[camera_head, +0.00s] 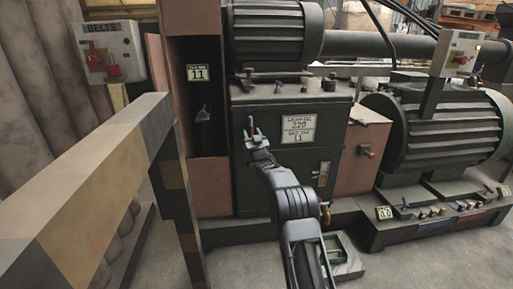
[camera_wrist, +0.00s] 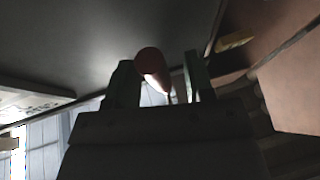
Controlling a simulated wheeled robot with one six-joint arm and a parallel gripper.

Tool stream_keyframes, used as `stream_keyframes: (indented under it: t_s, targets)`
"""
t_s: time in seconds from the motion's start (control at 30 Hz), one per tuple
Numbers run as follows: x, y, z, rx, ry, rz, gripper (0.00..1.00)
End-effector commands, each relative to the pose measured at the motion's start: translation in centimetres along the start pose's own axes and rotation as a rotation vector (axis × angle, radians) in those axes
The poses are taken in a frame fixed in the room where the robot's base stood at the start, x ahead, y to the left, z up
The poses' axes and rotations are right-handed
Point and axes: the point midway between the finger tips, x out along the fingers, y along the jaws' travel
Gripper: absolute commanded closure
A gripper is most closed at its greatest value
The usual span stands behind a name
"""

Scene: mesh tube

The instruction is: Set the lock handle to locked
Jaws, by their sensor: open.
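My gripper (camera_head: 255,133) is open in front of the dark green cabinet (camera_head: 265,180), near its upper left edge. In the wrist view, a rod with a rounded dull-red end (camera_wrist: 150,62) shows between the two fingers of my gripper (camera_wrist: 157,82). No finger clearly touches it. I cannot tell whether it is the lock handle or where it is fixed. A brownish handle on a dark plate (camera_head: 323,174) is at the right of the cabinet front, apart from my gripper. Its setting is too small to read.
A grey box marked BELTS (camera_head: 107,50) with red controls is at upper left. A striped rail (camera_head: 95,185) stands left of my arm. Small levers (camera_head: 278,80) stand on the cabinet top. A large motor (camera_head: 440,130) is at right.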

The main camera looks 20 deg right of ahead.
Motion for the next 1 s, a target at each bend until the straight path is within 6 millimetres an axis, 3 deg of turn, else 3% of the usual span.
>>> stream_keyframes:
  t_s: [0.7, 1.0]
  targets:
    - [-10.9, 0.1, -0.2, 0.000, -0.001, 0.002, 0.52]
    - [-13.1, 0.1, -0.1, 0.000, 0.000, 0.001, 0.52]
